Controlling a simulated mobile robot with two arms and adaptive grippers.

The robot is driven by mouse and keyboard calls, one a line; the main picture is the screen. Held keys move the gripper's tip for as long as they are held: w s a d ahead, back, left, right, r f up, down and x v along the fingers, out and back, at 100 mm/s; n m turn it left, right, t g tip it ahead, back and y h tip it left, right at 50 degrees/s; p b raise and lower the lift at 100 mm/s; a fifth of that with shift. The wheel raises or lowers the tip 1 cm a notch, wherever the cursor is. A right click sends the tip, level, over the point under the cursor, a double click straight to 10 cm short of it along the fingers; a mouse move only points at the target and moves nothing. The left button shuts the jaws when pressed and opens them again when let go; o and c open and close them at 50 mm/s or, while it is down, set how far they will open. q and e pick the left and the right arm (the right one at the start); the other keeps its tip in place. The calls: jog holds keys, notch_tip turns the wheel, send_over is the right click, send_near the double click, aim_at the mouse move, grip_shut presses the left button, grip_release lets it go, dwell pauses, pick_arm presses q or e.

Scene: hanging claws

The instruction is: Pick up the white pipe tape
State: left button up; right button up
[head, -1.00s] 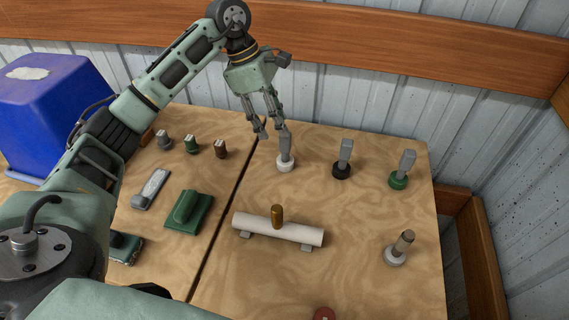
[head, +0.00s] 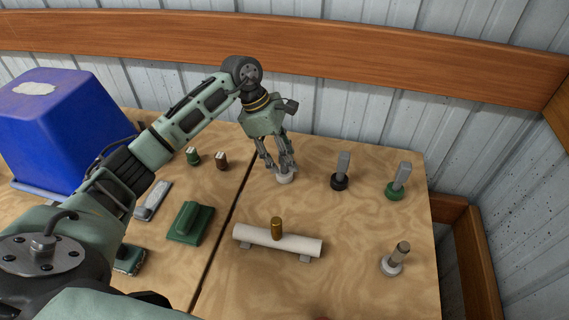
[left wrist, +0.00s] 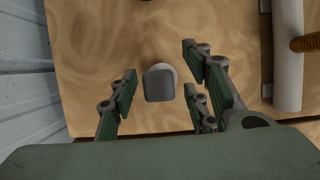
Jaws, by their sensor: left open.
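The white pipe tape is a white round base with a grey upright handle. Its base (head: 285,178) stands on the table in the head view, with the handle mostly hidden by my fingers. In the left wrist view the grey handle top (left wrist: 159,87) shows from above, with a bit of white rim behind it. My left gripper (head: 283,167) points down over it. In the left wrist view the open fingers (left wrist: 161,76) stand on both sides of the handle, with visible gaps. My right gripper is not in view.
A black-based piece (head: 340,182) and a green-based one (head: 391,192) stand to the right. A white pipe (head: 300,244) on supports lies in front, and a grey-based piece (head: 391,267) is at front right. A blue bin (head: 62,130) stands left. The corrugated wall is behind.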

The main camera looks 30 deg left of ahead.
aim_at(290, 148)
pick_arm(q)
grip_shut()
jog(key=shift+r, duration=0.15)
dwell(0.5)
jog(key=shift+w+r, duration=0.1)
jog(key=shift+r, duration=0.15)
jog(key=r+b, duration=0.2)
jog(key=r, duration=0.1)
jog(key=shift+d+r, duration=0.25)
jog(key=shift+d, duration=0.1)
jog(key=s+d+r+b, duration=0.1)
jog(key=d+r+b, duration=0.2)
jog(key=d+r, duration=0.3)
jog(key=d, duration=0.5)
jog(key=shift+r, duration=0.4)
